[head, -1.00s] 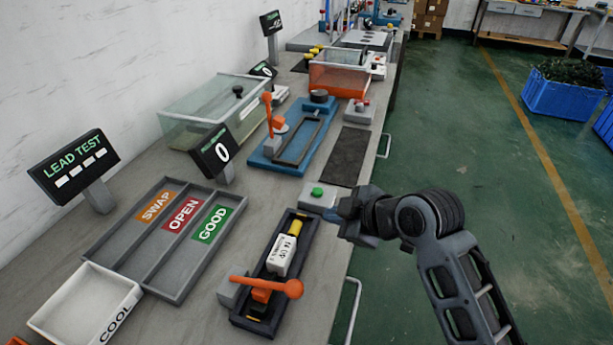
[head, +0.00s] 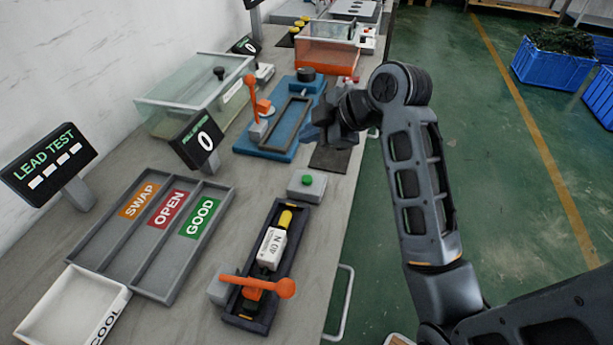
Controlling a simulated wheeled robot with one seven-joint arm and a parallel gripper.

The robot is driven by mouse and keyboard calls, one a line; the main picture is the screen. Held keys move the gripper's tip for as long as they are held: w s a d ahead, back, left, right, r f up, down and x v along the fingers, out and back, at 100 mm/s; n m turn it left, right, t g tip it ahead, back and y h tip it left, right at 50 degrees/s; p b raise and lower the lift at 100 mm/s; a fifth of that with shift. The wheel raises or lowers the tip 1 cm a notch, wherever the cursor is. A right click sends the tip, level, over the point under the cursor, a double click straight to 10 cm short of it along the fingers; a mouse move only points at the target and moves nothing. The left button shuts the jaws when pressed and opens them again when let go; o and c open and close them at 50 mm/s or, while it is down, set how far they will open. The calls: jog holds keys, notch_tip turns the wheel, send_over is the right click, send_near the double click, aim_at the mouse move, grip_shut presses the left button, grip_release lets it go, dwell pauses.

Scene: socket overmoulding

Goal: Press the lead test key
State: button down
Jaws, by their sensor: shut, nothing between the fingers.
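The lead test key looks to be the green button (head: 307,181) on a small grey box, just beyond the dark test fixture (head: 236,314). A white socket piece with a yellow end (head: 272,247) lies in that fixture, behind an orange lever (head: 257,286). The lead test display (head: 48,163) at the left shows a row of white dashes. My gripper (head: 314,132) is above the bench, beyond the green button and apart from it, near the blue fixture. Its fingers are small and dark here, and I see nothing held.
A grey tray with SWAP, OPEN and GOOD lanes (head: 124,259) lies left of the fixture. A white COOL bin (head: 40,305) is at the front left. The blue fixture (head: 262,150) with its orange lever and a dark mat (head: 329,159) lie beyond the button.

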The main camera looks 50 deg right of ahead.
jog(key=b, duration=0.7)
send_over(310, 180)
notch_tip(310, 180, down, 7)
jog(key=shift+f, duration=0.15)
jog(key=shift+f+b, duration=0.45)
jog(key=shift+f, duration=0.3)
jog(key=shift+f, duration=0.15)
dwell(0.9)
jog(key=shift+f, duration=0.25)
jog(key=shift+f, duration=0.55)
dwell(0.7)
jog(key=shift+r, duration=0.1)
jog(key=shift+r+p, duration=0.8)
jog(key=shift+r, duration=0.1)
notch_tip(310, 180, up, 5)
jog(key=p, duration=0.5)
